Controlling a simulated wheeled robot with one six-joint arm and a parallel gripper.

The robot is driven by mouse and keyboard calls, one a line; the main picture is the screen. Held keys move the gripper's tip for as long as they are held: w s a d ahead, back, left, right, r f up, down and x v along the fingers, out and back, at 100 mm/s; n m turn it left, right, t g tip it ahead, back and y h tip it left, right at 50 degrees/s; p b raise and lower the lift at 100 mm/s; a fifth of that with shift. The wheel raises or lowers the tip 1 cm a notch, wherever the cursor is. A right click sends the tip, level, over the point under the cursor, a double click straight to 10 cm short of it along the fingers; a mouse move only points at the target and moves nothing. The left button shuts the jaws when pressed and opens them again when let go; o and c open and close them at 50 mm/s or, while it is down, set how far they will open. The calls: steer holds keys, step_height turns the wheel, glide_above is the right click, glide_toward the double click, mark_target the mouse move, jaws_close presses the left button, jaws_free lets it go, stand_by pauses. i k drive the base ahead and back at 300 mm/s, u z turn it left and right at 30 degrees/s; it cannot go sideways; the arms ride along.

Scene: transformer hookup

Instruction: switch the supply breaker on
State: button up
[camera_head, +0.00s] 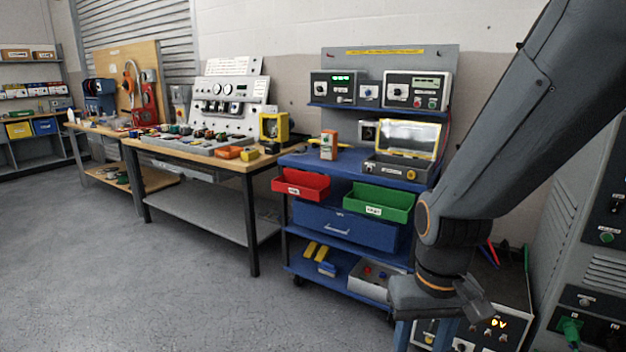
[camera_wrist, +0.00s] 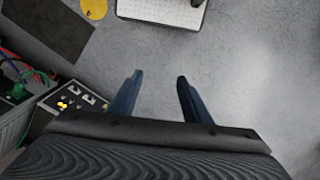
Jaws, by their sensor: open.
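I cannot tell which switch is the supply breaker; no label for it is legible. A grey cabinet (camera_head: 567,215) at the right edge carries a dark switch (camera_head: 616,205) and a green button (camera_head: 606,238). A box with yellow lights and small switches (camera_wrist: 72,103) also shows at the left of the wrist view. My gripper (camera_wrist: 158,92) is open and empty, with two blue fingers apart over bare floor. It touches no switch.
A blue cart (camera_head: 350,170) holds red (camera_head: 300,184) and green bins (camera_head: 380,202). Workbenches with parts (camera_head: 200,150) stand further left. A green plug (camera_head: 570,332) sits at the cabinet's base, and cables (camera_wrist: 20,70) show in the wrist view. The floor (camera_head: 130,270) is clear at left.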

mark_target(432, 327)
steer(key=k, duration=0.4)
steer(key=z, duration=0.85)
steer(key=i, duration=0.4)
steer(key=u, duration=0.3)
